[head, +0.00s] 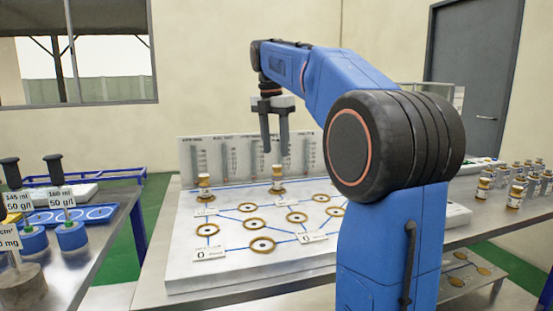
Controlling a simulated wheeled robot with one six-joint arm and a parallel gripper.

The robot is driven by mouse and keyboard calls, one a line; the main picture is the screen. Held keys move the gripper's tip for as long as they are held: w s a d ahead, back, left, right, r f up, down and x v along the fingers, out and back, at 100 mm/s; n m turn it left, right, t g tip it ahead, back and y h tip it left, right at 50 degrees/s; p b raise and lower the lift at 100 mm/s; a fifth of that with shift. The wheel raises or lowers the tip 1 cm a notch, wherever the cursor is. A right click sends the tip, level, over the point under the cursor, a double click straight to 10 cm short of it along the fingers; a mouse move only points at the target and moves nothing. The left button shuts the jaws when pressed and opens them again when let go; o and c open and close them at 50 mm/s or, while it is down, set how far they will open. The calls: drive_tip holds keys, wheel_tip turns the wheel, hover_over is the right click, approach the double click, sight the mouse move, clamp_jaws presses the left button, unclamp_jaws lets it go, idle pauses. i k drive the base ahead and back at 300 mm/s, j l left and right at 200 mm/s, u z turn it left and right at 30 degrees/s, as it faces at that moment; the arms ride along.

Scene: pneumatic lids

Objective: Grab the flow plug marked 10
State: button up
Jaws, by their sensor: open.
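My gripper (275,138) hangs pointing down above the back part of a white board (190,262) and is open, with nothing between its fingers. A small plug (277,180) with gold bands and a white label stands upright on the board just below the gripper. A similar plug (205,187) stands on the board further left. More such plugs stand on the table at the right, including one nearer plug (514,196) and another plug (482,188). The markings on the plugs are too small to read, so I cannot tell which one is marked 10.
The board carries several gold rings joined by blue lines, with small signs reading 0, and an upright panel (186,160) with gauges behind. At left, a table (95,262) holds labelled weights (72,236). My blue arm hides the board's right part.

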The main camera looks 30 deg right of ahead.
sight(482, 191)
drive_tip(key=k+l, duration=0.1)
drive_tip(key=k, duration=0.4)
drive_tip(key=k+l, duration=0.1)
drive_tip(key=k, duration=0.4)
